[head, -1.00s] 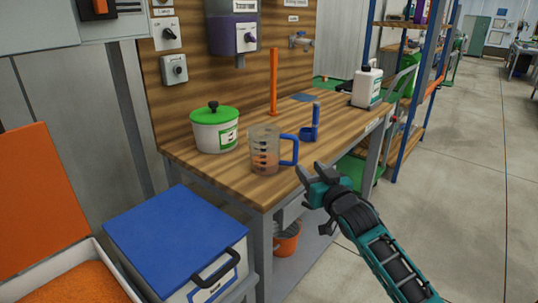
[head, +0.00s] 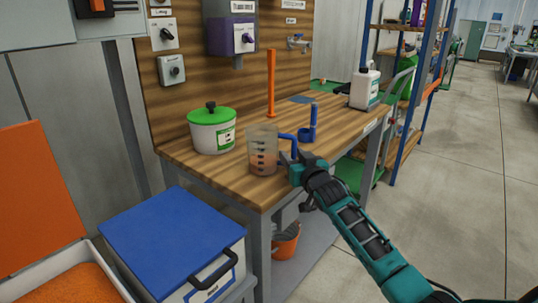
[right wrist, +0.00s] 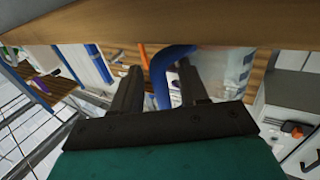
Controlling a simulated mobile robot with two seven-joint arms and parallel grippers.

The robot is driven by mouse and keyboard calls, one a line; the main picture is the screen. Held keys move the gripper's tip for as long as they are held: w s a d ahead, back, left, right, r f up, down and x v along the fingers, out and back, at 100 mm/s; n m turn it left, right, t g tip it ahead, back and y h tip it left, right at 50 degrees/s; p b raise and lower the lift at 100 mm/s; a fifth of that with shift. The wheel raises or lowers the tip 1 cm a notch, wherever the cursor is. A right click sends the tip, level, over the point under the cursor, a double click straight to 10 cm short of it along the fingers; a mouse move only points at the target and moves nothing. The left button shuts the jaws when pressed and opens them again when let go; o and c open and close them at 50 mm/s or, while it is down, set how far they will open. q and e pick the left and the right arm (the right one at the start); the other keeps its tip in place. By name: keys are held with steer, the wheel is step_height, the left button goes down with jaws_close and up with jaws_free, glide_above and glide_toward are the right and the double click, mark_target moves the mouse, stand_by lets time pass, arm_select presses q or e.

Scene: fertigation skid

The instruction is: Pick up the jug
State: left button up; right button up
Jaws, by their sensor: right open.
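The jug (head: 262,158) is a clear measuring jug with dark level marks, some orange-brown contents and a blue handle. It stands upright near the front edge of the wooden bench. My right gripper (head: 289,160) is at the handle side of the jug, and its fingers hide part of the handle. In the right wrist view the open fingers (right wrist: 160,72) have the blue handle (right wrist: 163,82) between them, and the clear jug body (right wrist: 222,70) is beside them. Whether a finger touches the handle I cannot tell. My left gripper is not in view.
A white pot with a green lid (head: 212,132) stands left of the jug. A blue scoop (head: 309,132) with an upright handle stands behind the gripper. A white canister (head: 365,88) is farther back. A blue-lidded box (head: 172,235) stands in front of the bench.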

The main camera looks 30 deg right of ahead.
jaws_close()
stand_by(0.3)
steer(key=shift+r, duration=0.15)
stand_by(0.3)
